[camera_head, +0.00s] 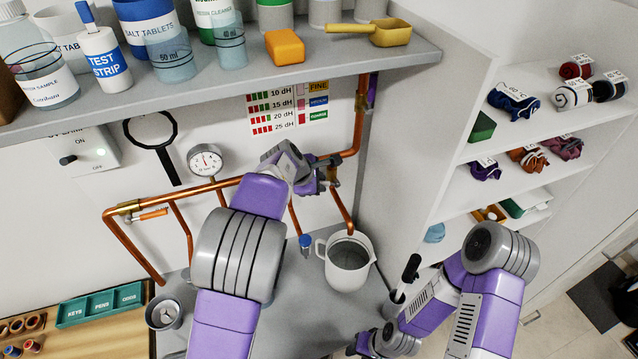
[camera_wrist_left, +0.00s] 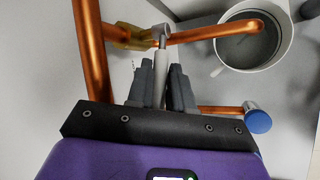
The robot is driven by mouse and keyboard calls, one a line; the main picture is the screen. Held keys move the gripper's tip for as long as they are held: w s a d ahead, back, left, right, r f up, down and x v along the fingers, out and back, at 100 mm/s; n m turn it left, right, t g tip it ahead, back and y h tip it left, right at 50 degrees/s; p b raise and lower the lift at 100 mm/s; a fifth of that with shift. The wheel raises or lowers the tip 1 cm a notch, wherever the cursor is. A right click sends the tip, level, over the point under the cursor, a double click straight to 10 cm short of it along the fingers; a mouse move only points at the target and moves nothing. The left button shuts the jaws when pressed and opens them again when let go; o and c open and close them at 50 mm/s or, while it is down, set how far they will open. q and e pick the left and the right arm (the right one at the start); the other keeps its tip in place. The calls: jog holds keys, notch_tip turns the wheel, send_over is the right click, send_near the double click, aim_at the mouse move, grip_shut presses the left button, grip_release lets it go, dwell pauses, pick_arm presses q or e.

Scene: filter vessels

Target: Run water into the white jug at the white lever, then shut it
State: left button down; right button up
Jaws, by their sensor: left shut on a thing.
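The white jug (camera_head: 337,276) stands upright on the grey counter under the open end of a copper spout (camera_head: 343,212). It also shows in the left wrist view (camera_wrist_left: 283,45), with the spout end over its mouth. I cannot make out a stream or a water level. My left gripper (camera_head: 328,170) is at the valve on the copper pipe. In the left wrist view its dark fingers (camera_wrist_left: 160,85) are shut on the white lever (camera_wrist_left: 160,62), at the brass valve body (camera_wrist_left: 128,36). My right gripper (camera_head: 364,345) is low at the bottom edge, its fingers unclear.
Another valve with an orange lever (camera_head: 153,214) sits left on the pipe. A gauge (camera_head: 205,160) hangs above it. A blue-capped pipe end (camera_head: 305,241) is left of the jug. A metal cup (camera_head: 164,314) stands on the counter. A loaded shelf (camera_head: 230,82) overhangs the pipes.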

pick_arm(q)
jog(key=c, duration=1.4)
grip_release()
jog(key=shift+w+a+r, duration=0.15)
jog(key=shift+w+r, duration=0.05)
jog(key=shift+r, duration=0.05)
jog(key=shift+f, duration=0.2)
jog(key=shift+s, duration=0.1)
jog(key=v, duration=0.7)
jog(key=shift+s+a+r, duration=0.1)
jog(key=shift+r, duration=0.15)
